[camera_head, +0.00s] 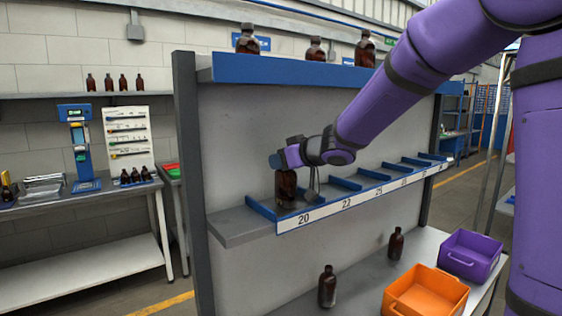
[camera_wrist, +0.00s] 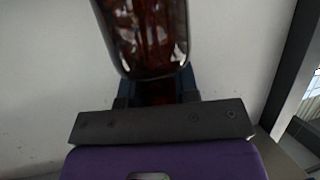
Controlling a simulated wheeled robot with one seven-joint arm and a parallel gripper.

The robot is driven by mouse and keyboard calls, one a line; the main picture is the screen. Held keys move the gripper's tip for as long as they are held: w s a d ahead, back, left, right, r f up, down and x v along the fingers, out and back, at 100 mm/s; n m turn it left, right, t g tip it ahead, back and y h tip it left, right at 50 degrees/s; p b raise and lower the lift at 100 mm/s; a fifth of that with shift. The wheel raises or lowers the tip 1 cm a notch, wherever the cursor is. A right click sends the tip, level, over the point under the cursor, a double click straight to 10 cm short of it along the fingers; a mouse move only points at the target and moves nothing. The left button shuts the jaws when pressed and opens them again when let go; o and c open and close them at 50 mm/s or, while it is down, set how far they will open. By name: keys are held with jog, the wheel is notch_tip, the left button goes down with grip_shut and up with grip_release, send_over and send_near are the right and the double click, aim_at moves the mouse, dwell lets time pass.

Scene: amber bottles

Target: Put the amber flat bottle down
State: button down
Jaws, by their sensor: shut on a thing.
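The amber flat bottle (camera_head: 286,187) is upright in the head view, at the left end of the numbered shelf, behind the label 20. I cannot tell whether its base touches the shelf. My gripper (camera_head: 286,166) is shut on the upper part of the bottle. In the wrist view the bottle (camera_wrist: 145,35) fills the top middle, in front of my gripper (camera_wrist: 155,92). Its neck and the fingertips are mostly hidden there.
The numbered shelf (camera_head: 325,213) has blue dividers, with empty slots to the right. Bottles stand on the top shelf (camera_head: 290,70). Below are two more bottles (camera_head: 327,287) (camera_head: 396,244), an orange crate (camera_head: 425,292) and a purple crate (camera_head: 470,255). A grey post (camera_head: 190,170) stands at the left.

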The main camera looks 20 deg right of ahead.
jog(key=shift+f, duration=0.1)
jog(key=c, duration=0.9)
grip_release()
jog(key=shift+o, duration=0.2)
